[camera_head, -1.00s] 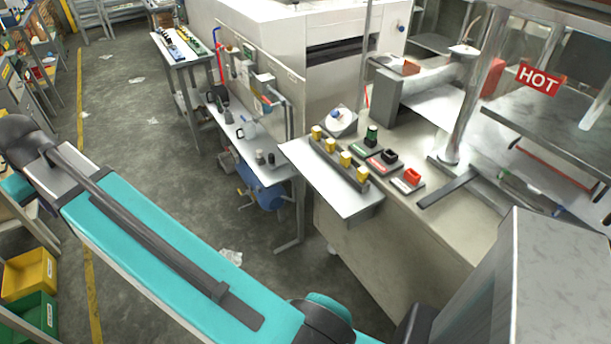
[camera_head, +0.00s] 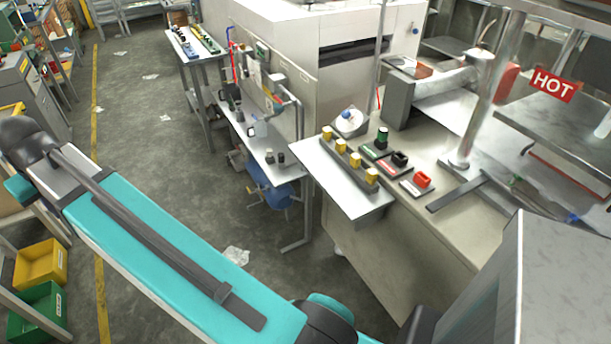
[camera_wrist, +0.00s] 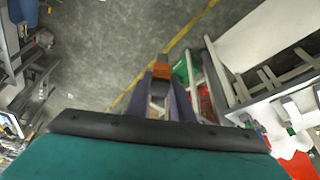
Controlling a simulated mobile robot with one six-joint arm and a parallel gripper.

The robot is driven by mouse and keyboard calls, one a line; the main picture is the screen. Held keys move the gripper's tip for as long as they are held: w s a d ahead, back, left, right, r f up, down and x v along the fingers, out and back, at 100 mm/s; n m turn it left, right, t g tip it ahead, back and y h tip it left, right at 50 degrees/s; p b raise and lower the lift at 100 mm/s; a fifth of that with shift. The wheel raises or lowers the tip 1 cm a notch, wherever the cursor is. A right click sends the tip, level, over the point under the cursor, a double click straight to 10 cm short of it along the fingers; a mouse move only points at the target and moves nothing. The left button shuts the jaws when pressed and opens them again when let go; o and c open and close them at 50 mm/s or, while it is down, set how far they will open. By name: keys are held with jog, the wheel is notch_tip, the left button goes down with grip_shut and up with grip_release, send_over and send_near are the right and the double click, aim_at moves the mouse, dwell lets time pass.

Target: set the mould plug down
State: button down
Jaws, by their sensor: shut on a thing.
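My gripper (camera_wrist: 161,92) shows in the wrist view, its two fingers pointing away over the floor. It is shut on a small orange-brown block (camera_wrist: 161,71) at the fingertips, which I take to be the mould plug. The block is held in the air, and its lower part is hidden between the fingers. In the head view my teal arm link crosses the lower left, and the gripper itself is out of view.
A dark rail (camera_head: 347,162) with several yellow blocks lies on a metal shelf at the bench. Beside it stand a green piece (camera_head: 382,138), a black piece (camera_head: 400,158) and a red piece (camera_head: 423,180). Yellow (camera_head: 41,263) and green bins (camera_head: 38,312) sit at lower left. Open floor lies between.

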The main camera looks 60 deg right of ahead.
jog(key=s+d+f+m+g+h+b, duration=0.1)
jog(key=s+d+f+m+h, duration=0.1)
jog(key=s+d+m, duration=0.6)
jog(key=s+d+f+m+g+h, duration=0.1)
jog(key=s+d+f+m+g, duration=0.15)
jog(key=d, duration=0.85)
jog(key=s+d+f+m+g+h+b, duration=0.1)
jog(key=s+d+f+m+h, duration=0.15)
jog(key=s+d+m, duration=0.55)
jog(key=s+d+f+m+g+y, duration=0.2)
jog(key=s+d+m, duration=0.5)
jog(key=s, duration=0.3)
jog(key=s+d+f+m+g+y+b, duration=0.1)
jog(key=s+d+f+m+g+y, duration=0.1)
jog(key=s+d+m, duration=0.6)
jog(key=s+d, duration=0.1)
jog(key=s, duration=0.2)
jog(key=shift+s+f, duration=0.2)
jog(key=shift+s, duration=0.05)
jog(key=shift+y, duration=0.25)
jog(key=s+d+p, duration=0.1)
jog(key=s+d, duration=0.3)
jog(key=d, duration=0.3)
jog(key=s+d+f+p, duration=0.1)
jog(key=s+d+p, duration=0.1)
jog(key=d, duration=0.5)
jog(key=shift+s+f+p, duration=0.3)
jog(key=shift+s, duration=0.6)
